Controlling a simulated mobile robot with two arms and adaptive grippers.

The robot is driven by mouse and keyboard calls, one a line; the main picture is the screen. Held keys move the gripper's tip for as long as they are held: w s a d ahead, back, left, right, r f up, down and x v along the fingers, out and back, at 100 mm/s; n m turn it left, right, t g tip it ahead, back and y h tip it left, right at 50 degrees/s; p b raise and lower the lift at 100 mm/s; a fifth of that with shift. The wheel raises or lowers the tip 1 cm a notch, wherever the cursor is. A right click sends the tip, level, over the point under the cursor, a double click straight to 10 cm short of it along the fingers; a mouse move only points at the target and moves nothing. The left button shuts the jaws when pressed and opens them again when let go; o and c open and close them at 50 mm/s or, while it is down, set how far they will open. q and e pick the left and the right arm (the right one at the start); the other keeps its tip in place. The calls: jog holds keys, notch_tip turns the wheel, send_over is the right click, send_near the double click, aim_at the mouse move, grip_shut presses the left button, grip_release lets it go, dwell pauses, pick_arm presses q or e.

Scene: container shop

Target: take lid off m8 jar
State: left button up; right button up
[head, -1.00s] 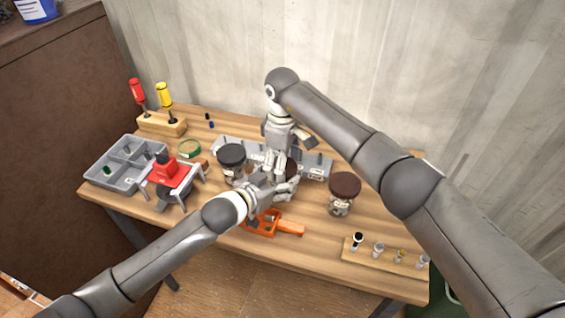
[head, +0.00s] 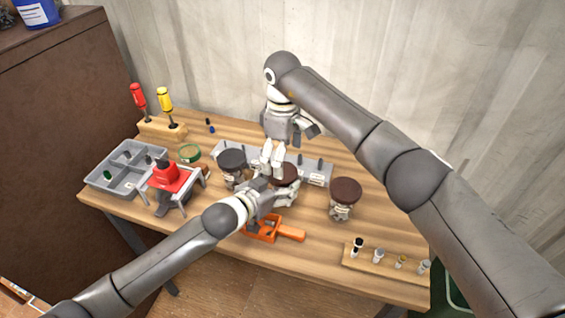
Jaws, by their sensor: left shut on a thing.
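Three lidded clear jars stand on the workbench; their labels are too small to read. The middle jar has a dark brown lid (head: 286,173) on it, and its body is mostly hidden. My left gripper (head: 283,194) is shut on the middle jar from the front left, below the lid. My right gripper (head: 272,160) points down just above and behind this lid. Its pale fingers look apart, with nothing seen between them. A black-lidded jar (head: 232,162) stands to the left, close to my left gripper. Another brown-lidded jar (head: 344,197) stands to the right, clear of both grippers.
A grey rack (head: 318,171) is behind the jars. A red-and-grey device (head: 170,178), a divided grey tray (head: 108,180) and a screwdriver block (head: 160,128) are left. A wooden strip (head: 385,264) with small bottles is front right.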

pick_arm(q)
jog(key=o, duration=2.1)
jog(key=shift+c, duration=0.2)
